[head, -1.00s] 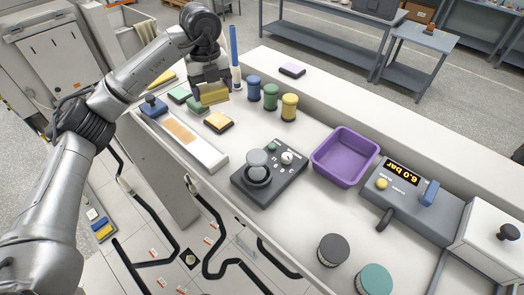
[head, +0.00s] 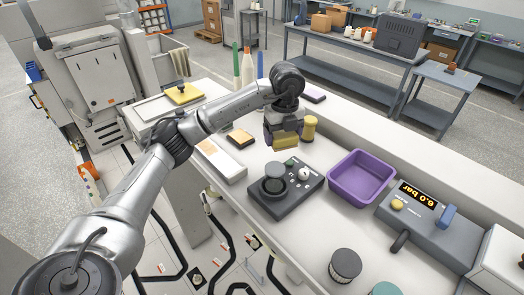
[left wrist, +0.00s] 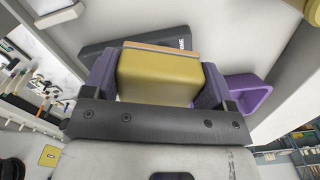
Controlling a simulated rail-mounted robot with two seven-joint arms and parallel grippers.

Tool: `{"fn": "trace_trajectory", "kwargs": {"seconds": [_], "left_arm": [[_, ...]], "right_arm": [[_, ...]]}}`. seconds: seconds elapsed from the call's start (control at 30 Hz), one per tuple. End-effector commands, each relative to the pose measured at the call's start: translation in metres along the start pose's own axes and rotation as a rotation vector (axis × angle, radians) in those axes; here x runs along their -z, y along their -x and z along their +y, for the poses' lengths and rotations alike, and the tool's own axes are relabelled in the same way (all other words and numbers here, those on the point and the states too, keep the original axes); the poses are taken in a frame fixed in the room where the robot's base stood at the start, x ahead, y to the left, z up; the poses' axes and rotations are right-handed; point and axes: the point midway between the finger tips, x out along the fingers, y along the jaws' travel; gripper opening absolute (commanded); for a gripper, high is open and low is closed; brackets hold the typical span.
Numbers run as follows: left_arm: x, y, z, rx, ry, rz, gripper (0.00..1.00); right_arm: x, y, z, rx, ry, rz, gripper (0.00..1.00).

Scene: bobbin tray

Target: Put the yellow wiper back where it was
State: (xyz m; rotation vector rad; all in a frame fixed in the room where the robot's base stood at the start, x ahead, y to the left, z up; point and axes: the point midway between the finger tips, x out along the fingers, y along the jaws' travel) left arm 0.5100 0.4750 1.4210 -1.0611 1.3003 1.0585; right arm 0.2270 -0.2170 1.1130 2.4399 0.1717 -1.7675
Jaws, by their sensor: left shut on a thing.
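The yellow wiper (head: 286,142) is a yellow block held under my left gripper (head: 284,130) in the head view. In the left wrist view the wiper (left wrist: 158,75) sits between the two purple fingers of my left gripper (left wrist: 158,88), with a thin orange-brown layer along its far edge. My left gripper is shut on it, just behind the dark control panel (head: 285,198) in the picture and beside the yellow spool (head: 309,128). Whether the wiper clears the bench is hard to tell. My right gripper is not in view.
A purple bin (head: 361,178) stands right of the panel. An orange-topped black block (head: 240,138) and a white tray (head: 228,171) lie to the left. A grey gauge box (head: 430,228) and a dark round pot (head: 345,265) are at the right.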

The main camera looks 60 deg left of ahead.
Motion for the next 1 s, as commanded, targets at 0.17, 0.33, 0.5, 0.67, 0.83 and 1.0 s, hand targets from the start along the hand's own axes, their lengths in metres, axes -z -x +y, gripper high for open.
{"fn": "trace_trajectory", "kwargs": {"seconds": [0.17, 0.33, 0.5, 0.67, 0.83, 1.0], "left_arm": [[-0.033, -0.02, 0.022, -0.005, 0.004, -0.002, 0.56], [-0.056, -0.037, 0.036, -0.004, 0.002, -0.001, 0.56], [-0.067, -0.046, 0.043, -0.002, -0.001, -0.001, 0.56], [-0.07, -0.052, 0.045, -0.001, -0.002, -0.001, 0.56], [-0.07, -0.072, 0.045, -0.003, -0.001, 0.001, 0.56], [-0.07, -0.087, 0.045, -0.002, -0.001, -0.001, 0.56]], "right_arm": [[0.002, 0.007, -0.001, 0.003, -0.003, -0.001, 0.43], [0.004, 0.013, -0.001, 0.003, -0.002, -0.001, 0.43], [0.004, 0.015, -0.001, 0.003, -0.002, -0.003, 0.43], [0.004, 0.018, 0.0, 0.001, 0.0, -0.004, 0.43], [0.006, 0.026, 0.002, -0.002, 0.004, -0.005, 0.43], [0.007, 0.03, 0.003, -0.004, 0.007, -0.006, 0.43]]}}
